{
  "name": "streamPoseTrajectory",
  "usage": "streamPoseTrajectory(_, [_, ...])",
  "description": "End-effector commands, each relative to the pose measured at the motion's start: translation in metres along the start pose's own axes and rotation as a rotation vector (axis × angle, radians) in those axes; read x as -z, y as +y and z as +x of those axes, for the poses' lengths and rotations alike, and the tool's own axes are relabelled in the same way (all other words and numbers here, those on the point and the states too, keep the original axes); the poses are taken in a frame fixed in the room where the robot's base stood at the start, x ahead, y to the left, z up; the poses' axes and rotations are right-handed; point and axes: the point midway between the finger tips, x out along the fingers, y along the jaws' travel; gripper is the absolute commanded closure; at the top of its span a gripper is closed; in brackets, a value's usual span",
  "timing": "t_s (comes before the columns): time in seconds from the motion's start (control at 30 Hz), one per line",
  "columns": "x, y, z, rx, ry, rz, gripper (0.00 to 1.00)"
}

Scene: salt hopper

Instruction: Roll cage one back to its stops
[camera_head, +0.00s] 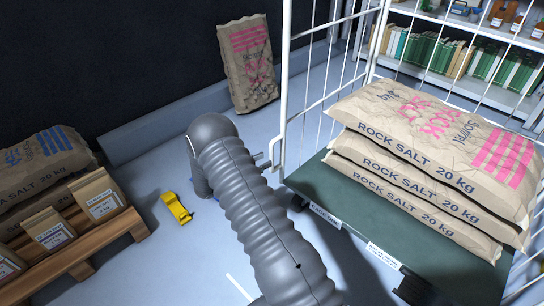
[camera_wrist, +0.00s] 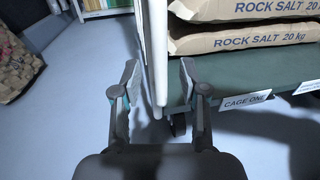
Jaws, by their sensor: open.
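Cage one (camera_head: 345,195) stands at the right of the head view, with white wire sides, a green deck and three stacked sacks of rock salt (camera_head: 420,150). Its "CAGE ONE" label (camera_head: 325,215) is on the deck's front edge and also shows in the wrist view (camera_wrist: 247,101). In the wrist view my gripper (camera_wrist: 159,74) is open, one finger on each side of the cage's white upright post (camera_wrist: 157,50). I cannot tell whether either finger touches the post. In the head view my grey arm hides the gripper. No stops can be made out.
A wooden pallet (camera_head: 80,240) with sacks and small bags is at the left. A yellow toy-like vehicle (camera_head: 177,208) lies on the floor between pallet and arm. A lone sack (camera_head: 247,63) leans at the back wall. Shelves (camera_head: 440,75) with books stand behind the cage.

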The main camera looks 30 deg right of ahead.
Motion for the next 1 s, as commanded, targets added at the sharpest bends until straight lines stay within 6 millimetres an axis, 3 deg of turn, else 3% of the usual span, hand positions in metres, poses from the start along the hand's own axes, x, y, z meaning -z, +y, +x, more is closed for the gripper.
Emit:
streamPoseTrajectory(0.1, [0.0, -0.001, 0.021, 0.003, -0.001, 0.0, 0.57])
streamPoseTrajectory(0.3, [0.0, 0.0, 0.041, 0.001, 0.0, 0.0, 0.57])
streamPoseTrajectory(0.7, [0.0, 0.0, 0.047, 0.0, 0.0, 0.0, 0.57])
streamPoseTrajectory(0.87, [0.0, 0.0, 0.047, 0.0, 0.0, 0.0, 0.97])
streamPoseTrajectory(1.0, [0.0, 0.0, 0.047, 0.0, 0.0, 0.0, 1.0])
